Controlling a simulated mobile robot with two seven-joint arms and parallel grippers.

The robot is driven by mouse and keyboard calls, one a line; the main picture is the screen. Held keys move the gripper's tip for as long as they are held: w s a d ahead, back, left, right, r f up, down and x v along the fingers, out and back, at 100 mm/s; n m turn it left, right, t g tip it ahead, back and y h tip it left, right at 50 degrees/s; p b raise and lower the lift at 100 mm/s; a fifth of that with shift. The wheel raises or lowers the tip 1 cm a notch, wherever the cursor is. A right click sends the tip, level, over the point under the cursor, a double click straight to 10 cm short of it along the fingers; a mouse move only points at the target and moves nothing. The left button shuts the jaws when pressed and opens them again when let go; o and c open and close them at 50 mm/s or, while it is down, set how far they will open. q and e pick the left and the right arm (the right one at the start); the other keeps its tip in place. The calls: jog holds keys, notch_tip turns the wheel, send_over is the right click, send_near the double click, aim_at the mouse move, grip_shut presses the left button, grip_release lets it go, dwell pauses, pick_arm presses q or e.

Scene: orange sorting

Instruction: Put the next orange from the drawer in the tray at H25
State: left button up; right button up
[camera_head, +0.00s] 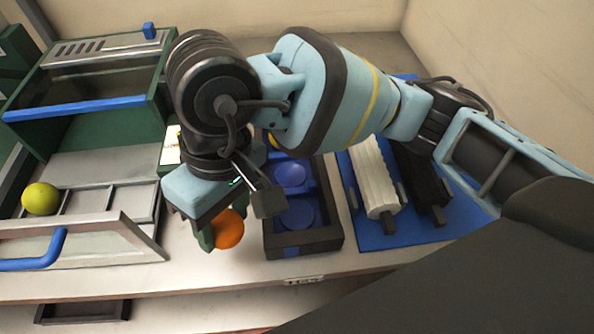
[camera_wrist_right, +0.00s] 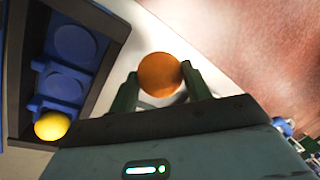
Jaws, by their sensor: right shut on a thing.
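My right gripper (camera_head: 212,232) is shut on an orange (camera_head: 229,229) and holds it just left of the tray. In the right wrist view the orange (camera_wrist_right: 160,75) sits between the two green fingers of the right gripper (camera_wrist_right: 163,82). The dark tray (camera_head: 304,243) has round blue cups, and the two nearer ones are empty. A yellow fruit sits in a farther cup; it shows in the right wrist view (camera_wrist_right: 51,126) and is mostly hidden by my arm in the head view. The open drawer (camera_head: 130,226) holds a yellow-green fruit (camera_head: 40,198) at its left. My left gripper is not in view.
The drawer has a blue handle (camera_head: 35,252) at the front left. A green machine with a blue bar (camera_head: 75,108) stands behind it. A blue mat (camera_head: 372,232) with a white and a black ribbed object (camera_head: 374,180) lies right of the tray. A lit display (camera_head: 172,145) is behind my gripper.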

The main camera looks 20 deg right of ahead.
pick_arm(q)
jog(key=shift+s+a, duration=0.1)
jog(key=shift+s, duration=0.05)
pick_arm(e)
jog(key=w+d, duration=0.3)
jog(key=d, duration=0.1)
jog(key=w+d+f+p, duration=0.1)
jog(key=w+d, duration=0.2)
jog(key=d, duration=0.1)
jog(key=w+d+p, duration=0.1)
jog(key=w+d, duration=0.2)
jog(key=d, duration=0.2)
jog(key=shift+d+f, duration=0.1)
jog(key=shift+f, duration=0.15)
jog(key=shift+w+d+p+x, duration=0.1)
jog(key=shift+d+p+x, duration=0.05)
jog(key=shift+x, duration=0.7)
jog(key=shift+w+d+p+x, duration=0.1)
jog(key=shift+d+p+x, duration=0.05)
jog(key=shift+x, duration=0.7)
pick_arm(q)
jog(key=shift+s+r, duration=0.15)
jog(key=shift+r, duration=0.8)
pick_arm(e)
jog(key=shift+f, duration=0.1)
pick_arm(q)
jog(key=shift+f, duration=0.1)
